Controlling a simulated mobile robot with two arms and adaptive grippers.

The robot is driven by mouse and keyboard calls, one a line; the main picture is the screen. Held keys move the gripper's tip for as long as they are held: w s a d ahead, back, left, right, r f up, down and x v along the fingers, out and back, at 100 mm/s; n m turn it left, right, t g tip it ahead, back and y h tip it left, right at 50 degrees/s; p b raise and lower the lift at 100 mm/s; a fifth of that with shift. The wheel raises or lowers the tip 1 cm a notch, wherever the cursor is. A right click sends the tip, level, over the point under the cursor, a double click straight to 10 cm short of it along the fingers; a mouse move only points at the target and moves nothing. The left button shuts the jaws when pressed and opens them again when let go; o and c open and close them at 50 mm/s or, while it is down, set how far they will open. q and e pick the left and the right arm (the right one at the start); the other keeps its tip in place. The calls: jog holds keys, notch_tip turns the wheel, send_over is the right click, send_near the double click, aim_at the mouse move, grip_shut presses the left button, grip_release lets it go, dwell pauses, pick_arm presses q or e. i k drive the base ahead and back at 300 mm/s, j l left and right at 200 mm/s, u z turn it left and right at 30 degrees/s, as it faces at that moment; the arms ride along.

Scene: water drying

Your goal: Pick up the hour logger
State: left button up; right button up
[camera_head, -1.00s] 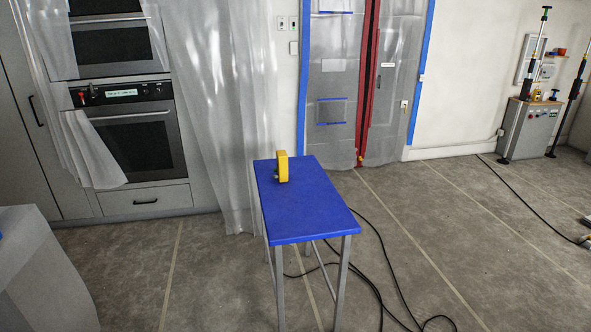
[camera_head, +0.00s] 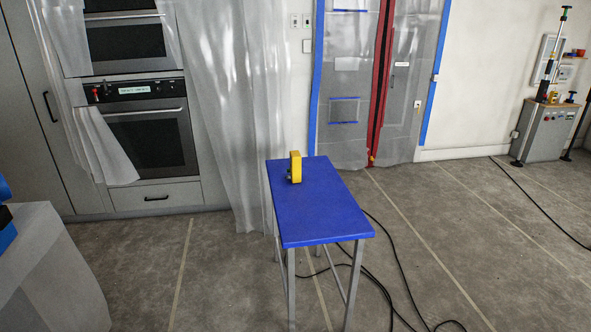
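A small yellow device (camera_head: 296,168), which looks like the hour logger, stands upright near the far left edge of a blue-topped table (camera_head: 318,215). A small dark part shows on its left side. Its front face is turned away, so I cannot read it. Neither of my grippers is in view.
Black cables (camera_head: 393,262) lie on the floor right of and under the table. A grey covered block (camera_head: 50,270) fills the lower left. Ovens (camera_head: 145,135) and plastic sheeting stand behind. A grey machine (camera_head: 546,130) stands far right. Floor left of the table is clear.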

aim_at(294, 156)
jog(key=i+l, duration=0.2)
jog(key=l, duration=0.15)
jog(key=i+l+u, duration=0.15)
jog(key=l, duration=0.25)
jog(key=i+l+u, duration=0.45)
jog(key=i+l, duration=0.45)
jog(key=i+j+u, duration=0.1)
jog(key=i+j, duration=0.15)
jog(key=i, duration=0.15)
jog(key=i+j+u, duration=0.1)
jog(key=i+j, duration=0.15)
jog(key=i, duration=0.2)
